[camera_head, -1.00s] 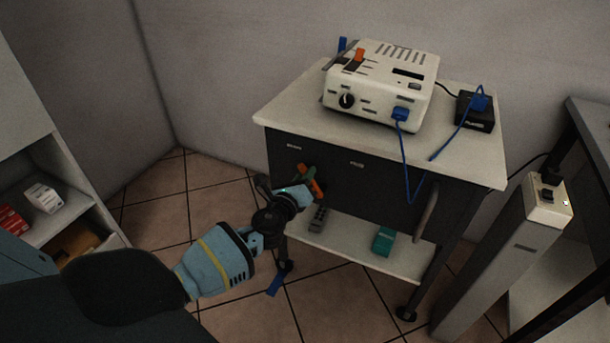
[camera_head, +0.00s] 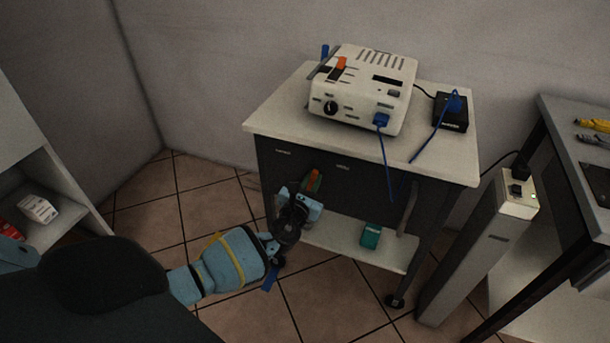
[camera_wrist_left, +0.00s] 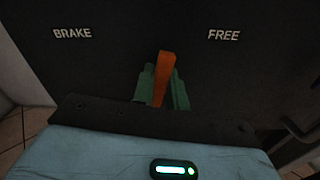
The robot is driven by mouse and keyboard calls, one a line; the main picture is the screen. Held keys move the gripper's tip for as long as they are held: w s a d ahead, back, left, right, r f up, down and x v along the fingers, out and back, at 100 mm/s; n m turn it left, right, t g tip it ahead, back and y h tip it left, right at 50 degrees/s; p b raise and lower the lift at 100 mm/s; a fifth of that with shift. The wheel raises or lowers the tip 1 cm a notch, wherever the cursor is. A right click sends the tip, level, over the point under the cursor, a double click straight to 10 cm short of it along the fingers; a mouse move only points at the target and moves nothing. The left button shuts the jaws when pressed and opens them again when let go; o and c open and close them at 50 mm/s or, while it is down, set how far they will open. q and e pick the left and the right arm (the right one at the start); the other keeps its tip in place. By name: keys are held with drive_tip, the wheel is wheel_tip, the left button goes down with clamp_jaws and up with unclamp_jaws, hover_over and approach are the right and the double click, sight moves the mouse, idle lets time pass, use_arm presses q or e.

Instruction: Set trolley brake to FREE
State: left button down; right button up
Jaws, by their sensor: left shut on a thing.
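The trolley (camera_head: 262,126) stands against the wall, with a dark front panel. The orange brake lever (camera_head: 314,178) is on that panel, and also shows in the left wrist view (camera_wrist_left: 163,75). It stands nearly upright between the BRAKE label (camera_wrist_left: 72,33) on the left and the FREE label (camera_wrist_left: 224,35) on the right. My left gripper (camera_head: 312,184) is shut on the lever, its green fingers (camera_wrist_left: 180,92) on either side. The lever's lower part is hidden by the gripper. My right gripper is not in view.
A white device (camera_head: 362,90) and a black power box (camera_head: 450,112) sit on the trolley top. A blue cable (camera_head: 389,170) hangs down its front. A teal box (camera_head: 371,236) lies on the lower shelf. A grey post (camera_head: 478,252) stands to the right.

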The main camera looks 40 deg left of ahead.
use_arm(q)
drive_tip(key=shift+w+d+f+m+p, duration=0.1)
drive_tip(key=shift+d+f+m+p, duration=0.1)
drive_tip(key=shift+d+m, duration=0.4)
drive_tip(key=shift+w+d+f+m+p, duration=0.15)
drive_tip(key=shift+d+m+p, duration=0.1)
drive_tip(key=shift+m, duration=0.7)
drive_tip(key=shift+w+d+f+m+p, duration=0.1)
drive_tip(key=shift+d+f+m+p, duration=0.2)
drive_tip(key=shift+m, duration=0.45)
drive_tip(key=shift+d, duration=0.1)
drive_tip(key=c, duration=1.4)
unclamp_jaws()
drive_tip(key=p+v, duration=0.2)
drive_tip(key=v, duration=0.6)
